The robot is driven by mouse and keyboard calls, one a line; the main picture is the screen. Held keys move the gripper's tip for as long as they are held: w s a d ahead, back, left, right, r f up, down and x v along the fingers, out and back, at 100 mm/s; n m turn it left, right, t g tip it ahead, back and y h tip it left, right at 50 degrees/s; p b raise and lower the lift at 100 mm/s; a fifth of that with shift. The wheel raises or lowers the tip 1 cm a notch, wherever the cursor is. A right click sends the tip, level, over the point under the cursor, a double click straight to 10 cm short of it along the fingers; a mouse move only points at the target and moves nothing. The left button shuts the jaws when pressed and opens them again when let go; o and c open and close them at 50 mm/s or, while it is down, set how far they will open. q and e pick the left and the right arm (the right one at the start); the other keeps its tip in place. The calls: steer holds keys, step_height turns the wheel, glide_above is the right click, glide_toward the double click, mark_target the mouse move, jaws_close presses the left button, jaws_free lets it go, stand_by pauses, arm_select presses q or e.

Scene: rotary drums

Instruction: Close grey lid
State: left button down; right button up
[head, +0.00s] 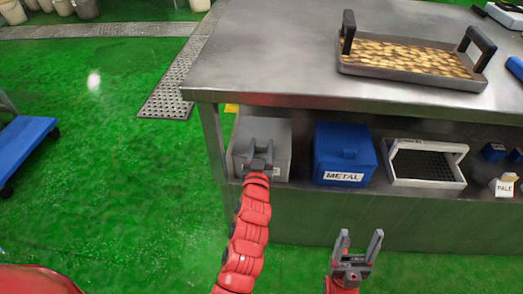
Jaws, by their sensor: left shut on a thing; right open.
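A grey box (283,168) stands on the lower shelf of the steel table, at its left end. Its grey lid (279,128) shows at the top, partly covered by my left gripper. My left gripper (261,147) is at the front middle of the lid, shut on a part of it that the fingers hide. I cannot tell how far the lid stands from the box rim. My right gripper (358,241) is open and empty, in front of the shelf and lower right of the blue box.
Right of the grey box are a blue box (343,143) labelled METAL, a white-framed crate (427,184) and a small PALE carton (503,186). A handled tray (365,70) of brown pieces stands on the steel table (270,50). The green floor to the left is mostly free.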

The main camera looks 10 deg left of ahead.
arm_select(q)
steer(key=shift+f, duration=0.1)
steer(key=shift+c, duration=1.6)
jaws_free()
steer(key=shift+s, duration=0.1)
steer(key=s+p, duration=0.3)
steer(key=s, duration=1.4)
steer(key=shift+s+f, duration=0.1)
steer(key=shift+d, duration=0.1)
